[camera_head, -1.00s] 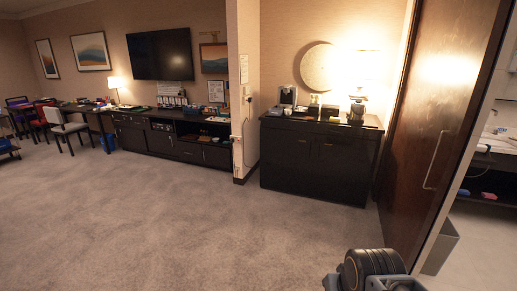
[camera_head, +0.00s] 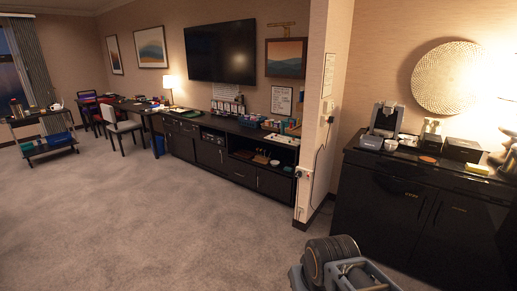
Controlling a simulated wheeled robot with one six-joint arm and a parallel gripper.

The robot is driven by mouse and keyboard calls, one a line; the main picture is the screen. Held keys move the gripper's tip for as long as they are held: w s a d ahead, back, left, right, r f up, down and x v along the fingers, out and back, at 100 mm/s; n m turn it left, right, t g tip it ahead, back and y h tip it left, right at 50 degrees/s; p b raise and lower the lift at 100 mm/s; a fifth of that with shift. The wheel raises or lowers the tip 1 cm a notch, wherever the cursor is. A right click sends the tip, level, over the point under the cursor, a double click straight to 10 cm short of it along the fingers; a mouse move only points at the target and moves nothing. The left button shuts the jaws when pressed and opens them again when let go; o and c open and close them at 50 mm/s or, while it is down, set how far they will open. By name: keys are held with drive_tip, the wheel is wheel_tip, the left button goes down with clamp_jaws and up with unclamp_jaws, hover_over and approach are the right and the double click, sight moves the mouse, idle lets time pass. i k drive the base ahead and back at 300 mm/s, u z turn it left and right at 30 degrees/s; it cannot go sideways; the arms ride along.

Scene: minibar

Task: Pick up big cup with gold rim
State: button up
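I cannot make out a big cup with a gold rim for certain. On the dark minibar cabinet (camera_head: 415,215) at the right, a small white cup-like item (camera_head: 391,144) stands beside the coffee machine (camera_head: 386,120); it is too small to show a rim colour. A white kettle or pot-like item (camera_head: 57,106) stands on a trolley at the far left, also too small to tell. Part of my own arm shows at the bottom, right of centre. My gripper's fingers are not visible.
A wall end (camera_head: 322,110) juts out between the minibar cabinet and the long dark sideboard (camera_head: 235,160). A desk with chairs (camera_head: 122,127) and the trolley (camera_head: 48,150) stand farther left. The open carpet (camera_head: 140,220) is clear in front of me.

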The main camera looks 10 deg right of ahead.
sight(390, 145)
drive_tip(key=z, duration=0.3)
drive_tip(key=i, duration=2.7)
drive_tip(key=z, duration=1.15)
drive_tip(key=i, duration=1.2)
drive_tip(key=z, duration=0.35)
